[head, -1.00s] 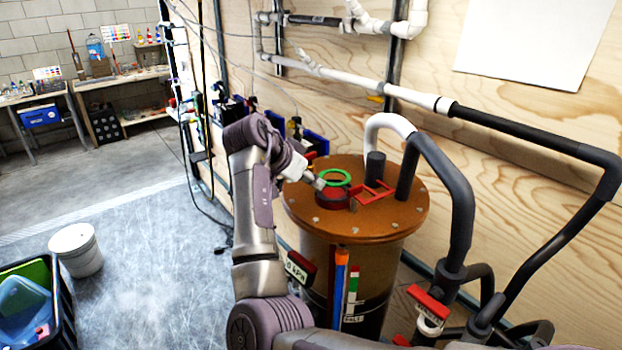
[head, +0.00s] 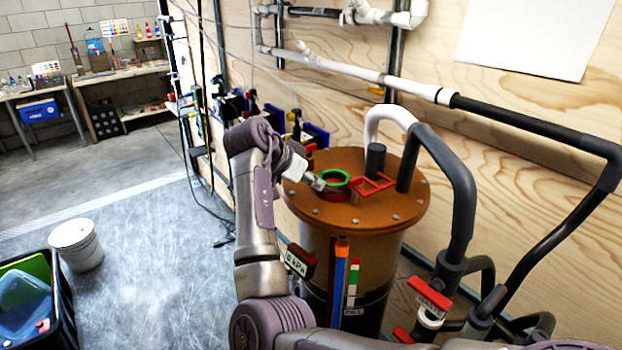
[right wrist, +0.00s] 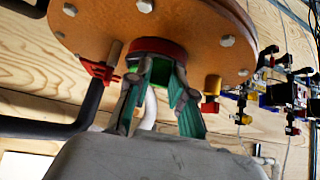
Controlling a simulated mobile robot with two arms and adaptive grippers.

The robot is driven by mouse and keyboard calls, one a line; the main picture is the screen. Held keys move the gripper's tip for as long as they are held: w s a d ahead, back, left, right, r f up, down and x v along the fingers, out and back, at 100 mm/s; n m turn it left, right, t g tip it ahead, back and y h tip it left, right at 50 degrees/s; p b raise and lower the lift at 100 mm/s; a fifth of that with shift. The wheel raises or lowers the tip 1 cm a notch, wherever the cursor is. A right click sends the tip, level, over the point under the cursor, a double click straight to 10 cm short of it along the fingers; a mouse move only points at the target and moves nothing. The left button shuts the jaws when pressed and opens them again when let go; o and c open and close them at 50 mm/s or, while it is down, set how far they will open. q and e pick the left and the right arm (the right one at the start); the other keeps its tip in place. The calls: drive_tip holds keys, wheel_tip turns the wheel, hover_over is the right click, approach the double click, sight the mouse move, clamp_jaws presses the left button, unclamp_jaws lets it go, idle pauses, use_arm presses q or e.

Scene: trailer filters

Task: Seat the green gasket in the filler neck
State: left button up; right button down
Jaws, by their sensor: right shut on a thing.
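The green gasket (head: 335,177) is a ring lying roughly flat at the mouth of the red filler neck (head: 333,196) on the orange tank lid. My right gripper (head: 318,184) reaches it from the left and is shut on its near-left edge. In the right wrist view the fingers (right wrist: 158,82) close around the green gasket (right wrist: 160,70), right against the red neck (right wrist: 160,46). I cannot tell whether the gasket is fully down inside the neck; the fingers hide part of it. My left gripper is out of view.
Bolts ring the lid's edge. A dark upright stub (head: 375,160) and thick hoses (head: 462,200) rise at the right. The plywood wall is behind.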

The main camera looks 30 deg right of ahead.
drive_tip(key=shift+f, duration=0.6)
drive_tip(key=c, duration=0.9)
unclamp_jaws()
drive_tip(key=shift+c, duration=0.2)
drive_tip(key=shift+r, duration=0.1)
wheel_tip(320, 180, up, 10)
